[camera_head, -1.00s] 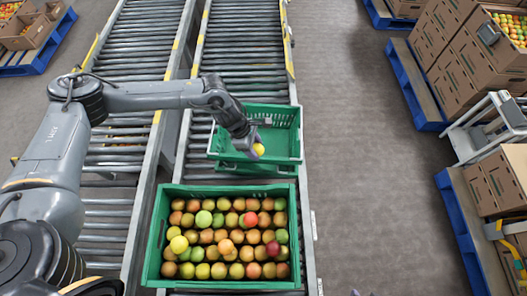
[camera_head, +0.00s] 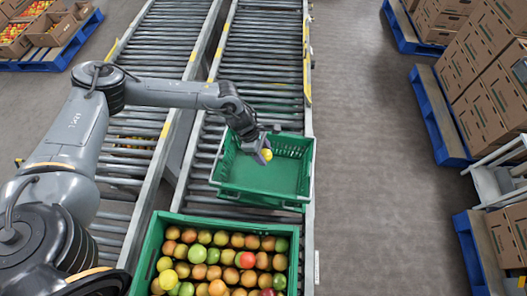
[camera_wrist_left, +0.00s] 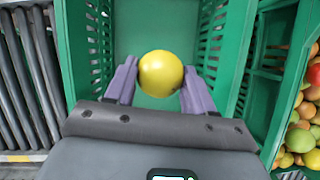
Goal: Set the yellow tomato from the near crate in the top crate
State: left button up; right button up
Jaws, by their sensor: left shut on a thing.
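My left gripper (camera_head: 263,156) is shut on a yellow tomato (camera_head: 266,155) and holds it over the empty green top crate (camera_head: 225,189). In the left wrist view the yellow tomato (camera_wrist_left: 161,73) sits between the two purple fingertips, with the bare crate floor (camera_wrist_left: 128,30) beyond it. I cannot tell the exact height above that floor. The near crate (camera_head: 152,240) is green and full of tomatoes in mixed red, orange and green. Another yellowish tomato (camera_head: 167,279) lies in it at the left. My right gripper is not in view.
Both crates stand on a roller conveyor (camera_head: 262,70), with a second conveyor (camera_head: 165,50) on its left. The grey floor (camera_head: 370,150) on the right is clear. Blue pallets with cardboard boxes (camera_head: 485,95) stand at the far right.

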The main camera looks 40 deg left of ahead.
pick_arm(q)
jog(key=b, duration=0.6)
send_over(267, 174)
jog(key=a, duration=0.1)
jog(key=f, duration=0.9)
jog(key=shift+s+a+f, duration=0.15)
jog(key=shift+s+f, duration=0.15)
jog(key=shift+s, duration=0.1)
jog(key=shift+f+b, duration=1.25)
jog(key=shift+f, duration=0.3)
jog(key=shift+f+b, duration=0.5)
jog(key=shift+f, duration=0.15)
jog(key=o, duration=0.8)
jog(key=shift+c, duration=0.2)
jog(key=shift+c, duration=1.3)
